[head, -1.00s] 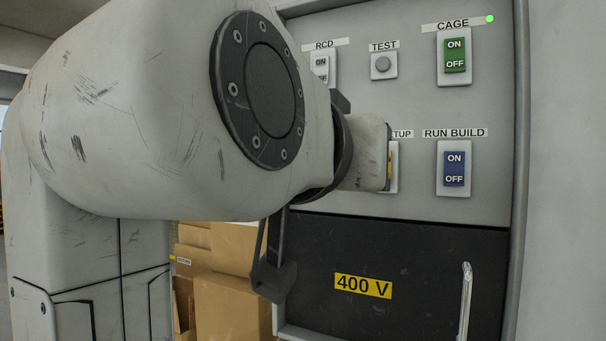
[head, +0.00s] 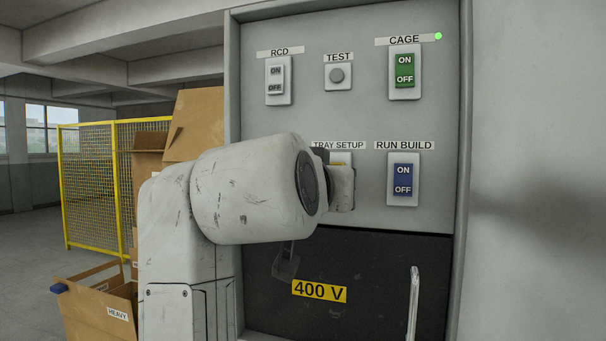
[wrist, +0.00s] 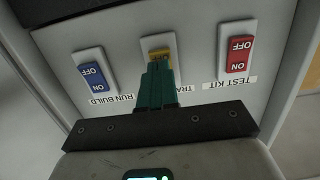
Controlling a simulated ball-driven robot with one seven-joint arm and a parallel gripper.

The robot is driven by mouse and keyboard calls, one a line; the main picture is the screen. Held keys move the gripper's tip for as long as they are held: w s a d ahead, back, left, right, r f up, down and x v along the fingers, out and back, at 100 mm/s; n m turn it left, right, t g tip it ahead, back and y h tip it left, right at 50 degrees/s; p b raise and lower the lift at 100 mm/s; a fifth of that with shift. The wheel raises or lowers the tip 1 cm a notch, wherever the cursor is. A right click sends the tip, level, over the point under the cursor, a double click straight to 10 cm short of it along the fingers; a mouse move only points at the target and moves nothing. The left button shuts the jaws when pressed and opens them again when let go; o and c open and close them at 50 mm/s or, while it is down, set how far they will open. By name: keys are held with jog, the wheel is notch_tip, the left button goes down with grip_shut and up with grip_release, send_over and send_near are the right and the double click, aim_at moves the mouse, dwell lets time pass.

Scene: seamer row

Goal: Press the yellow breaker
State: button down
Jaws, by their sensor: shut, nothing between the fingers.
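The yellow breaker (wrist: 161,52) sits on a white plate in the middle of the wrist view, between a blue and a red breaker. The fingers are hidden in the head view.
The blue RUN BUILD breaker (head: 403,180) and red TEST KIT breaker (wrist: 237,53) flank it. Above are the RCD switch (head: 277,81), TEST button (head: 337,75) and green CAGE breaker (head: 404,71). Below is a dark 400 V cover (head: 375,270) with a handle (head: 413,305). Boxes (head: 105,310) stand left.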

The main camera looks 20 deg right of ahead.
jog(key=shift+x, duration=1.1)
jog(key=t+b, duration=0.1)
jog(key=h+b, duration=0.1)
jog(key=b, duration=0.1)
jog(key=shift+w+d+f+t, duration=0.25)
jog(key=shift+w+t, duration=0.15)
